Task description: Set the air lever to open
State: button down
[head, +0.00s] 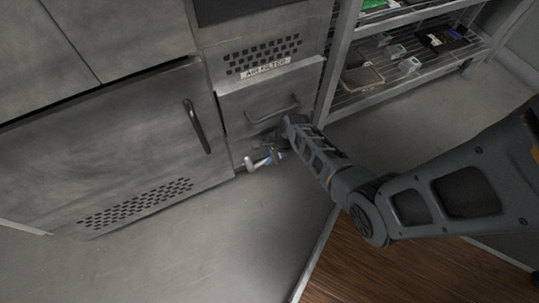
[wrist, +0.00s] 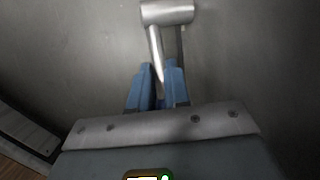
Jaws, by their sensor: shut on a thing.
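The air lever (head: 252,164) is a short metallic handle low on the grey cabinet front, below the drawer marked "AIR FILTER". In the wrist view the lever (wrist: 168,12) shows a thick silver cylinder at the top, with a thin stem running down from it. My gripper (head: 275,156) is at the lever, low by the cabinet. In the wrist view the blue fingers of my gripper (wrist: 159,70) are close together on either side of the stem, shut on it. The lower end of the stem is hidden between the fingers.
A drawer handle (head: 274,109) sticks out just above my gripper. A large cabinet door (head: 120,140) with a dark vertical handle stands to the left. A wire shelf (head: 410,75) with small items stands at the right. The grey floor (head: 190,250) in front is clear.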

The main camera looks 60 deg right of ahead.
jog(key=shift+r, duration=0.2)
jog(key=c, duration=1.1)
grip_release()
jog(key=shift+r+p, duration=0.3)
jog(key=shift+p, duration=0.2)
jog(key=s+d+p, duration=0.2)
jog(key=s+d, duration=0.2)
jog(key=s, duration=0.7)
jog(key=shift+s+d+r+p, duration=0.25)
jog(key=shift+p, duration=0.05)
jog(key=shift+h, duration=0.3)
